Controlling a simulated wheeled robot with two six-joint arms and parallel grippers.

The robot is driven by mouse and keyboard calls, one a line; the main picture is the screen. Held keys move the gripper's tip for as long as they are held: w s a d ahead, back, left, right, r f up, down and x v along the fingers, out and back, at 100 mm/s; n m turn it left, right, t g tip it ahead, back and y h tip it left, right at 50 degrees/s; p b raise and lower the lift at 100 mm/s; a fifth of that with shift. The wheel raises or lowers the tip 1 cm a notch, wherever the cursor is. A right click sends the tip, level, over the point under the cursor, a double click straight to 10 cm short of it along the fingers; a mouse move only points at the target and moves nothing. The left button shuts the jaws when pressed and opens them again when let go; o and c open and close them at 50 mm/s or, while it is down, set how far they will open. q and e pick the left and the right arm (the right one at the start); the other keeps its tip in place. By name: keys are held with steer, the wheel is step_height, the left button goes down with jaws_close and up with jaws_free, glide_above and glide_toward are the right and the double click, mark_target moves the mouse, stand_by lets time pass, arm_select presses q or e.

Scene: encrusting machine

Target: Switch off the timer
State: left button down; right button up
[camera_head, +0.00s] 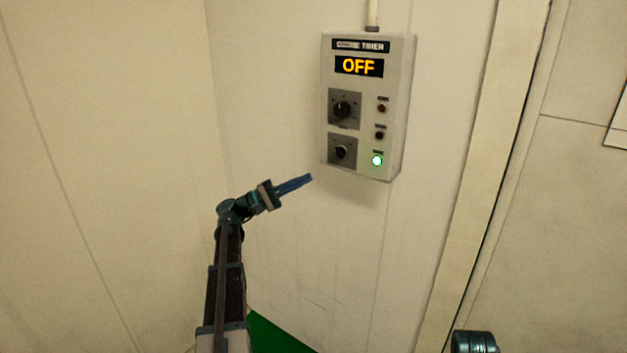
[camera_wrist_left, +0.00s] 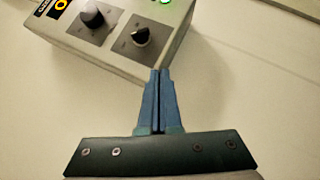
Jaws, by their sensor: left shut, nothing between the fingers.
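The timer (camera_head: 397,120) is a grey box on the wall, and its display (camera_head: 359,67) reads OFF in orange letters. It has an upper knob (camera_head: 342,110), a lower knob (camera_head: 342,150), two dark red lamps on the right and a lit green lamp (camera_head: 377,160) at the bottom right. My left gripper (camera_head: 309,178) is shut and empty, just below and left of the box, apart from it in the head view. In the left wrist view the blue fingers (camera_wrist_left: 159,72) point toward the lower edge of the timer (camera_wrist_left: 120,55), below the lower knob (camera_wrist_left: 140,36). My right gripper is not in view.
A conduit (camera_head: 372,14) runs up from the top of the box. A vertical door-frame-like strip (camera_head: 485,150) stands to the right. A patch of green floor (camera_head: 275,335) shows at the bottom. The wall around the box is bare.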

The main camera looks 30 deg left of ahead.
arm_select(q)
steer(key=shift+d+f+b+v, duration=0.15)
steer(key=shift+b+v, duration=0.2)
steer(key=shift+v, duration=0.7)
steer(key=shift+d+f+b+v, duration=0.15)
steer(key=shift+b+v, duration=0.2)
steer(key=shift+v, duration=0.7)
steer(key=shift+a, duration=0.1)
